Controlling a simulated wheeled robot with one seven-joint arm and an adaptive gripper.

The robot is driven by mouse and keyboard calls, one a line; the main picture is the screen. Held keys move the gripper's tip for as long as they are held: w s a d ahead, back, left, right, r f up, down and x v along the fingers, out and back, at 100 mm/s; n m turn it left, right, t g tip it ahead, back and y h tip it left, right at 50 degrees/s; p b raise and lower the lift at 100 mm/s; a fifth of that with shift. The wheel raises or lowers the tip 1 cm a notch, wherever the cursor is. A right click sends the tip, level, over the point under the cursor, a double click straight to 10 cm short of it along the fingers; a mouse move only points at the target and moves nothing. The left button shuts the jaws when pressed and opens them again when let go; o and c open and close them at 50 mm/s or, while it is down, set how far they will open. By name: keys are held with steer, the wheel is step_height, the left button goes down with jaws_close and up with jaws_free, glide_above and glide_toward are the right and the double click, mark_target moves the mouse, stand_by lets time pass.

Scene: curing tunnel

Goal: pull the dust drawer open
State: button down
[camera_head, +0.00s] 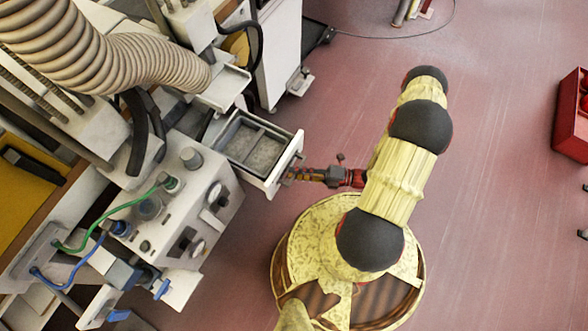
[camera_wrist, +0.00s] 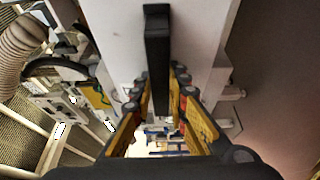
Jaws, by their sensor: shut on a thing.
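The dust drawer (camera_head: 287,162) is a pale metal box that stands out from the machine's side in the head view, open at the top. Grey dust and a divider show inside it. My gripper (camera_head: 288,175) is at the drawer's front face. In the wrist view the black bar handle (camera_wrist: 157,45) runs between the fingers of my gripper (camera_wrist: 158,95), which is shut on it. The pale drawer front (camera_wrist: 203,35) is behind the handle. The exact finger contact is hard to see in the head view.
The machine's control box (camera_head: 165,215) with knobs and green and blue cables is left of the drawer. A ribbed hose (camera_head: 110,55) crosses the upper left. A red crate (camera_head: 572,115) is at the far right. The reddish floor (camera_head: 480,200) between is clear.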

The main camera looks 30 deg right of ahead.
steer(key=c, duration=1.7)
jaws_free()
steer(key=v, duration=1.2)
